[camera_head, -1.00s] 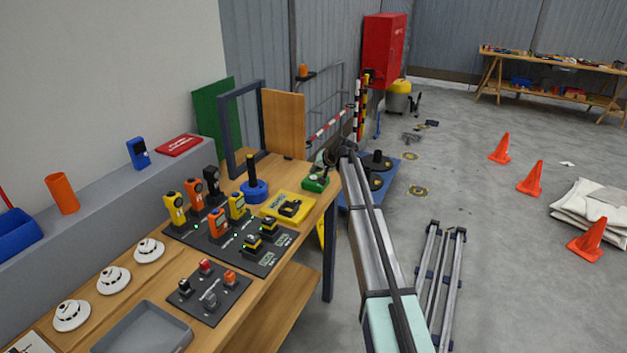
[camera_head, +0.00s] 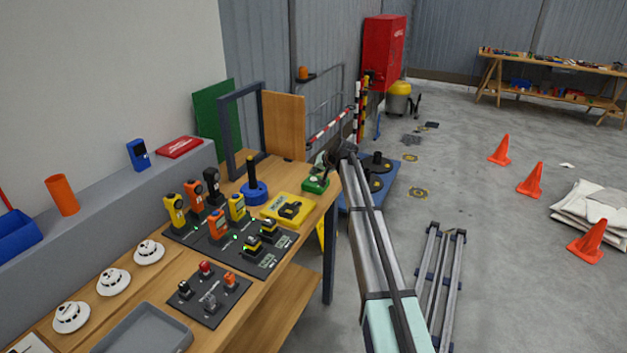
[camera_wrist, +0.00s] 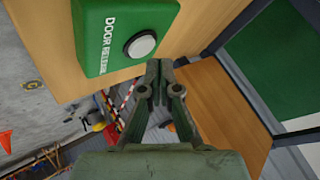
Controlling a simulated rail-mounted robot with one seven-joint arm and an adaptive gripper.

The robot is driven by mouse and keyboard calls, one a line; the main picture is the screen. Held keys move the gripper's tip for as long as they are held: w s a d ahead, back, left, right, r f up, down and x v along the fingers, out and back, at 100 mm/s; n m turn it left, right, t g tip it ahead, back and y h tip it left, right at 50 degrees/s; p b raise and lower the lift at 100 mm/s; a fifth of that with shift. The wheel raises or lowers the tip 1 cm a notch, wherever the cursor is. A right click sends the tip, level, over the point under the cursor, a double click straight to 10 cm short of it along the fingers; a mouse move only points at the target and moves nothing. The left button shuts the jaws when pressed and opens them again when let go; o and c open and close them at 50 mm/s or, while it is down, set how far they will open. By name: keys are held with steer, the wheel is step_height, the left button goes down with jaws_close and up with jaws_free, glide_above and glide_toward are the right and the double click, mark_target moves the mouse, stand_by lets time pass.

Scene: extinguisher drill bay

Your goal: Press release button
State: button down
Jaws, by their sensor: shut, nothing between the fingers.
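The green door release box (camera_wrist: 105,40) has a round white button (camera_wrist: 142,45) and fills the upper left of the wrist view, on the wooden bench top. In the head view the box (camera_head: 316,184) sits at the bench's far right corner. My gripper (camera_wrist: 158,66) is shut and empty. In the wrist view its fingertips are just right of and below the button; I cannot tell how large the gap is. In the head view my gripper (camera_head: 322,160) is above the box, and the button is not clearly visible.
A yellow case (camera_head: 288,207) and a blue base with a black post (camera_head: 254,190) stand left of the box on the bench (camera_head: 262,300). A dark frame (camera_head: 232,130) with an open wooden door (camera_head: 284,124) stands behind.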

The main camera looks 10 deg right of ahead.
steer(key=shift+f, duration=0.2)
steer(key=shift+f+b, duration=0.25)
steer(key=shift+b, duration=0.15)
